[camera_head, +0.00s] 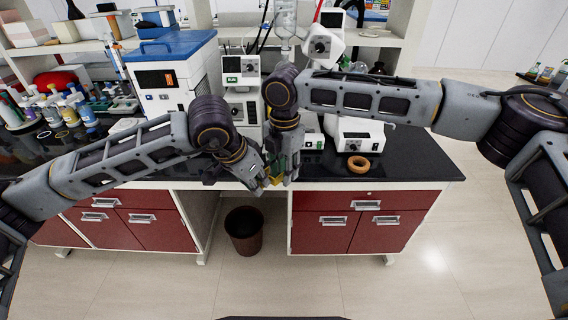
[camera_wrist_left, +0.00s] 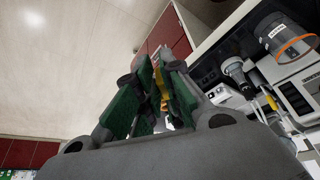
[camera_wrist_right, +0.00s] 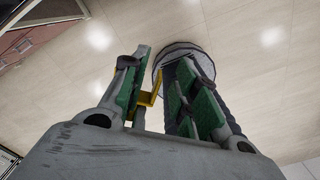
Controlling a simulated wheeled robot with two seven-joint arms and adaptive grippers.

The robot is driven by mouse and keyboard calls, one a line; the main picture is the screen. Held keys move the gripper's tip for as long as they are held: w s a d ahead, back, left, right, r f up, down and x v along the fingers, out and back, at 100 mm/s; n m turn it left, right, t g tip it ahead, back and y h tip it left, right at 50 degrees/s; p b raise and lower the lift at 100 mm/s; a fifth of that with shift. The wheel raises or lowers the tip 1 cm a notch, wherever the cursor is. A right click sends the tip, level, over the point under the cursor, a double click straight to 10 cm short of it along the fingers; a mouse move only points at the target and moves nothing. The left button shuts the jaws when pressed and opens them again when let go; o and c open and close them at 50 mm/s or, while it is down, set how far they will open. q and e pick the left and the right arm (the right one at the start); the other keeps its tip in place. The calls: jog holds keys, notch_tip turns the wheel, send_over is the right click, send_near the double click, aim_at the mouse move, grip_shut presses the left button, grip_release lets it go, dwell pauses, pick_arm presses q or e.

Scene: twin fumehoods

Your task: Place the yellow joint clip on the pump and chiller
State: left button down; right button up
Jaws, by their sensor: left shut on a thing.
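The yellow joint clip (camera_wrist_left: 164,88) is between the green-padded fingers of my left gripper (camera_wrist_left: 157,88), which is shut on it. In the head view, my left gripper (camera_head: 266,178) and right gripper (camera_head: 284,172) are close together in front of the counter edge, above the floor. In the right wrist view, the clip (camera_wrist_right: 149,97) shows beside the left finger of my right gripper (camera_wrist_right: 165,85), whose fingers stand apart. I cannot tell whether it touches that finger. The blue-topped white unit (camera_head: 168,78), apparently the chiller, stands on the counter at left. Hose joints are too small to make out.
A rotary evaporator (camera_head: 325,45) stands behind my right arm. An orange-brown ring (camera_head: 359,164) lies on the black counter (camera_head: 420,160). Bottles (camera_head: 68,108) crowd the counter's left side. A dark bin (camera_head: 244,230) stands on the floor below my grippers. The counter's right end is clear.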

jog(key=shift+c, duration=0.2)
grip_shut()
pick_arm(q)
jog(key=c, duration=1.5)
grip_release()
jog(key=shift+o, duration=0.2)
jog(key=shift+r, duration=0.15)
jog(key=v, duration=1.1)
jog(key=shift+r, duration=0.35)
jog(key=shift+a, duration=0.1)
